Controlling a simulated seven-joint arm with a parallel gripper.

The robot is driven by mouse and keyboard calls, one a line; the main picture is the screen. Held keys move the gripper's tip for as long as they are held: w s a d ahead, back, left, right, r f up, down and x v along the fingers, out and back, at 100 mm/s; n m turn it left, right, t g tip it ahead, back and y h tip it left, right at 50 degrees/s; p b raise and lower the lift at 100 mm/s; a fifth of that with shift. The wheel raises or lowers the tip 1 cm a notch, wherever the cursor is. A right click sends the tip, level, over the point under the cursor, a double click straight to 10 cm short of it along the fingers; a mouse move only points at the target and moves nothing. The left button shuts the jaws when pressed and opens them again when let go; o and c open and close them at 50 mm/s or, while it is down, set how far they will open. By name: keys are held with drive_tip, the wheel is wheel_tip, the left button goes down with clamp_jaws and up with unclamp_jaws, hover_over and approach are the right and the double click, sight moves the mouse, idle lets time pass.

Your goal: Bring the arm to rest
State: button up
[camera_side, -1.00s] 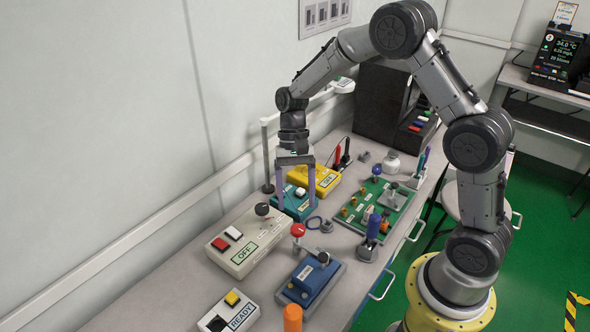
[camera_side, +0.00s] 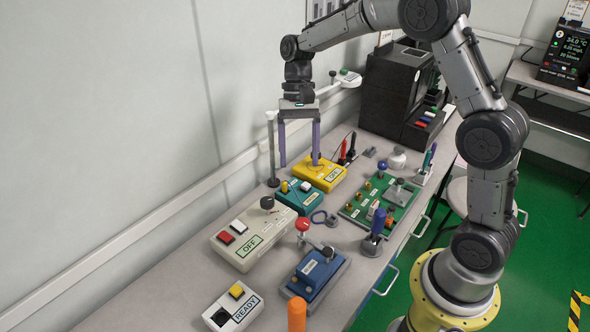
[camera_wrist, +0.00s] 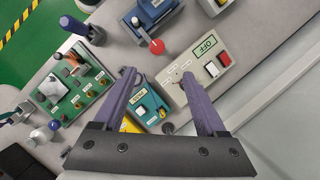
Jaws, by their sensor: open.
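My gripper (camera_side: 299,160) hangs from my arm with its two purple fingers pointing down and spread apart. It is open and nothing is between the fingers. In the side view it is above the teal box (camera_side: 300,196) and the yellow box (camera_side: 320,175), clear of the bench top. In the wrist view the gripper (camera_wrist: 163,88) spans the teal box (camera_wrist: 149,103), with the white OFF box (camera_wrist: 206,66) behind the right-hand finger.
The bench (camera_side: 160,292) also holds the OFF box (camera_side: 243,238), READY box (camera_side: 232,308), blue device (camera_side: 318,272), green board (camera_side: 378,211) and black cabinet (camera_side: 389,92). A dark upright post (camera_side: 271,150) stands left of my gripper. The wall runs along the back.

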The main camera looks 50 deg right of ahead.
drive_tip(key=s+a+r+n+t+h, duration=0.25)
drive_tip(key=s+r+t, duration=0.25)
drive_tip(key=s+r, duration=0.8)
drive_tip(key=s+d+f+n+t, duration=0.2)
drive_tip(key=s+n, duration=0.4)
drive_tip(key=s, duration=0.4)
drive_tip(key=shift+f+t+h, duration=0.35)
drive_tip(key=shift+f+t, duration=0.35)
drive_tip(key=shift+f, duration=0.45)
